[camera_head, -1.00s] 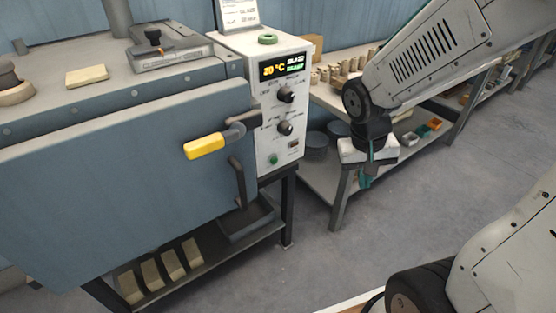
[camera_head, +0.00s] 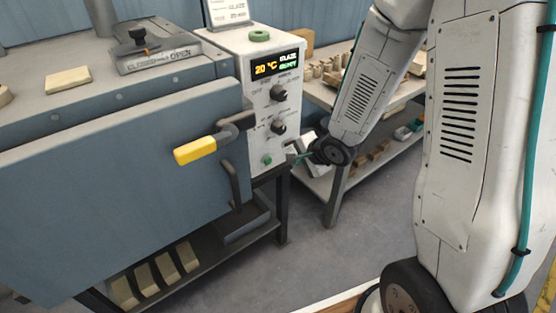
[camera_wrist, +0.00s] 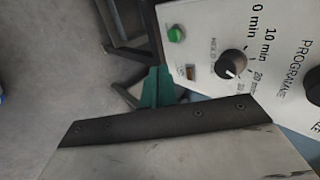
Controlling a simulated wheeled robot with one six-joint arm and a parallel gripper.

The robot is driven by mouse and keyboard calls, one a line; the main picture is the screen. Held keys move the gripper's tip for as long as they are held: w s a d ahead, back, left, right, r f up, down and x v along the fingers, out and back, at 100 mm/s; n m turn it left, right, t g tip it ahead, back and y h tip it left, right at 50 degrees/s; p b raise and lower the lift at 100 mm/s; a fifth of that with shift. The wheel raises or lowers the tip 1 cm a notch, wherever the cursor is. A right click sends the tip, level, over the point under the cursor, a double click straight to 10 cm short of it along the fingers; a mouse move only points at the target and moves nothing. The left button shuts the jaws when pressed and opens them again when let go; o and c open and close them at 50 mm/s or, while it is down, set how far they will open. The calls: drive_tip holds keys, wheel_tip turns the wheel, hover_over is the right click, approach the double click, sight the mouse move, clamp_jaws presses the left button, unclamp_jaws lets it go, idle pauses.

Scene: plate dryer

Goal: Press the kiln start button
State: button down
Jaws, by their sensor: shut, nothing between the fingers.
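The green start button (camera_head: 267,160) is on the lower part of the white control panel (camera_head: 255,92), right of the kiln door. It also shows in the wrist view (camera_wrist: 176,35), clear of the fingers. My gripper (camera_head: 299,157) is beside the panel's lower right edge, partly hidden by my arm. In the wrist view my gripper (camera_wrist: 157,74) is shut and empty, with teal on its fingers. Its tips are below the button in that picture, apart from it. The display (camera_head: 276,66) reads 20 °C and glaze, with a green word below.
Two black knobs (camera_head: 278,92) (camera_head: 278,127) and a small switch (camera_wrist: 190,72) are close to the button. The blue kiln door (camera_head: 110,190) is shut, with a yellow handle (camera_head: 195,150) jutting out. A shelf table (camera_head: 335,185) stands right of the panel.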

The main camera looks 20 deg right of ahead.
idle(0.3)
approach(270, 162)
wheel_tip(270, 162, down, 4)
drive_tip(key=shift+w+a+f, duration=0.1)
drive_tip(key=shift+w+a, duration=0.2)
drive_tip(key=shift+w, duration=0.35)
drive_tip(key=shift+w+a+f, duration=0.15)
drive_tip(key=shift+w+a, duration=0.1)
drive_tip(key=shift+w, duration=0.4)
drive_tip(key=shift+w+a+f, duration=0.1)
drive_tip(key=shift+w+a, duration=0.2)
drive_tip(key=shift+w, duration=0.4)
